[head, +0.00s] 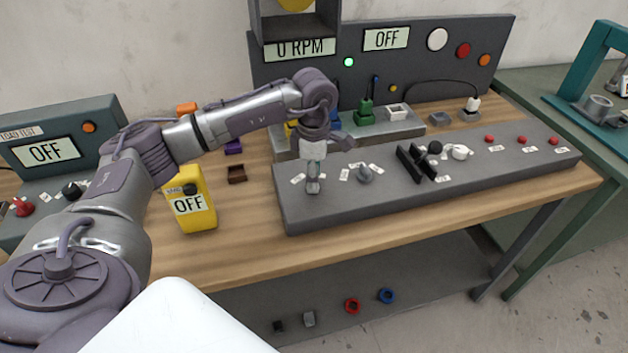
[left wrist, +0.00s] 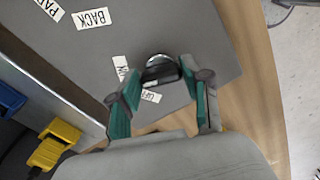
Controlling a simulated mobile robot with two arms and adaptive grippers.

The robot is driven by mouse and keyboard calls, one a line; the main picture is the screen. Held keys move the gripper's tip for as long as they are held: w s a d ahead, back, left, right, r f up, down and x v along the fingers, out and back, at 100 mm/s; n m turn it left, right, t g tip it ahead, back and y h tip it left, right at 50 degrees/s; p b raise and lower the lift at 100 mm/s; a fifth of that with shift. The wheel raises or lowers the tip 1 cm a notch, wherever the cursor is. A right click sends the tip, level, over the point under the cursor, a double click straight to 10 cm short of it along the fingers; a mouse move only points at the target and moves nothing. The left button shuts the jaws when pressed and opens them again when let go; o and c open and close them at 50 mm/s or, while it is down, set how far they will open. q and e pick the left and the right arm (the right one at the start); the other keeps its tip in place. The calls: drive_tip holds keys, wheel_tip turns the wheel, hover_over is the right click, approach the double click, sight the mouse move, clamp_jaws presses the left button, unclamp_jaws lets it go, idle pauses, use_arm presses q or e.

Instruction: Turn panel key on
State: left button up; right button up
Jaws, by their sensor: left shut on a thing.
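The grey control panel (head: 330,205) lies along the front of the wooden table. My left gripper (head: 313,182) reaches down onto its left end, where small white labels lie around the fingers. In the left wrist view the panel key (left wrist: 160,70), a dark piece with a silvery round top, sits between the teal fingers of the same gripper (left wrist: 165,82). The fingers are shut on it, and they hide most of it in the head view. One label beside it is partly covered by a finger. My right gripper is not in view.
On the panel right of my gripper are a grey knob (head: 365,174), black upright bars (head: 412,163), a white knob (head: 460,152) and red buttons. Behind stands a console with an OFF display (head: 387,39) and a lit green lamp (head: 348,62). A yellow meter (head: 200,220) reads OFF.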

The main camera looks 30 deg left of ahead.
use_arm(q)
drive_tip(key=shift+m+b, duration=0.5)
drive_tip(key=shift+m, duration=0.4)
drive_tip(key=shift+r, duration=0.1)
drive_tip(key=o, duration=1.2)
drive_tip(key=shift+c, duration=0.2)
wheel_tip(320, 180, up, 12)
